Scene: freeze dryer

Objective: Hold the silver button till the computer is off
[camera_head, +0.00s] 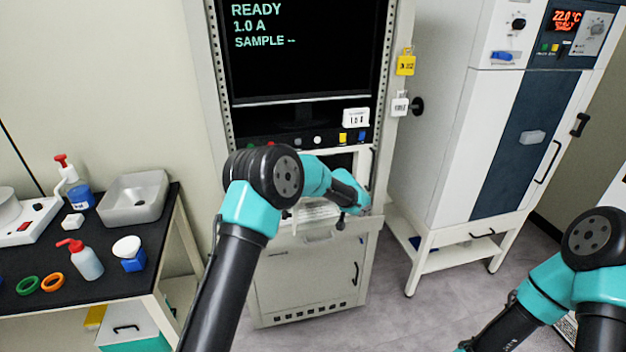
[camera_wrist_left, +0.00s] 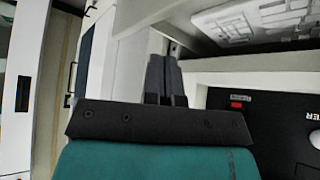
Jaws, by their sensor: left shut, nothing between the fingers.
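The computer's monitor (camera_head: 300,75) in the rack is lit, with green text reading READY, 1.0 A and SAMPLE --. In the left wrist view a black panel (camera_wrist_left: 265,135) carries a small red light and partly cut-off white lettering. A round silver button (camera_wrist_left: 314,114) shows at that panel's right edge, cut off by the frame. My left gripper (camera_wrist_left: 163,62) is shut and empty, to the left of the panel and apart from the button. My right gripper is outside the frame.
An open drawer (camera_head: 330,232) with a pale keyboard sits below my left forearm. A strip of coloured buttons (camera_head: 290,142) runs under the monitor. Yellow and white tags (camera_head: 405,65) hang on the rack's right side. A tall white cabinet (camera_head: 440,120) stands right; a black-topped bench (camera_head: 40,255) stands left.

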